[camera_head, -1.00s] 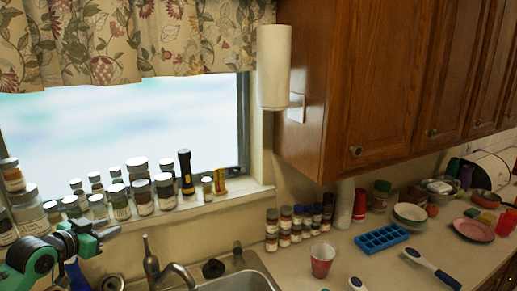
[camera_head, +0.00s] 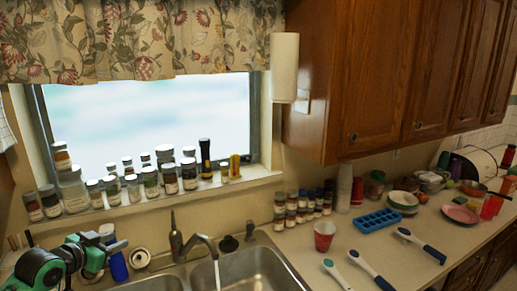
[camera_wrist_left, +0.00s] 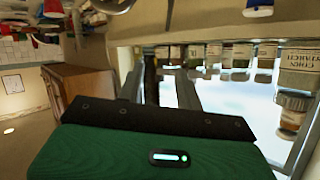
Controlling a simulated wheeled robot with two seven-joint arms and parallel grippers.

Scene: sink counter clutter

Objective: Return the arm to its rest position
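My left arm, green and black, comes into the head view at the lower left. Its left gripper (camera_head: 116,246) is above the counter left of the sink, close to a blue bottle (camera_head: 118,266) in the picture. I see nothing clearly held, and the fingers are too small to tell open from shut. In the left wrist view, the green and black gripper body fills the bottom, with no fingertips clearly visible. The wrist view is turned over, with sill jars (camera_wrist_left: 240,55) upside down at the upper right. My right gripper is not in view.
A faucet (camera_head: 176,240) runs water into the double sink (camera_head: 255,262). Jars (camera_head: 150,184) line the window sill. A red cup (camera_head: 324,236), blue ice tray (camera_head: 377,221) and brushes (camera_head: 421,246) stand or lie on the right counter. Wooden cabinets (camera_head: 380,80) hang above.

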